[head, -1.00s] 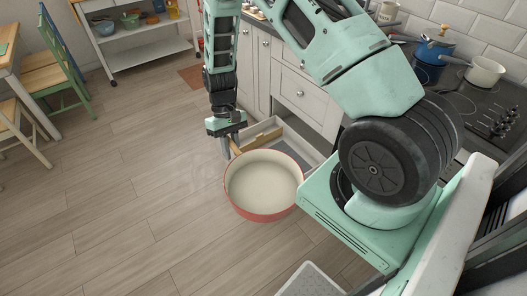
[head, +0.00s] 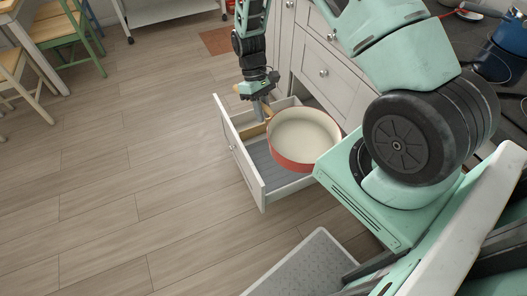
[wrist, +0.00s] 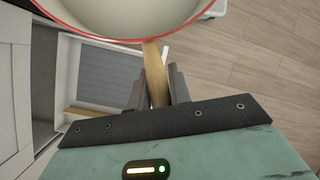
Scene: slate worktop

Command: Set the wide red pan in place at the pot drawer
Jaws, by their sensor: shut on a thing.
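The wide red pan (head: 304,138), cream inside with a wooden handle, is over the open pot drawer (head: 238,161), towards its right side. In the head view I cannot tell whether its base touches the drawer floor. My gripper (head: 265,112) is at the pan's left, pointing down. In the wrist view the fingers of my gripper (wrist: 160,88) are shut on the wooden handle (wrist: 154,72), and the pan (wrist: 125,18) fills the top edge. The drawer's grey floor (wrist: 110,70) shows below the pan. The pan hides part of the drawer.
The white cabinet (head: 325,70) stands behind the drawer. A wooden divider (head: 252,130) shows in the drawer's back left part. The hob and a blue pot (head: 508,50) are at the upper right. A table and chairs (head: 62,45) are at the upper left. The floor at left is clear.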

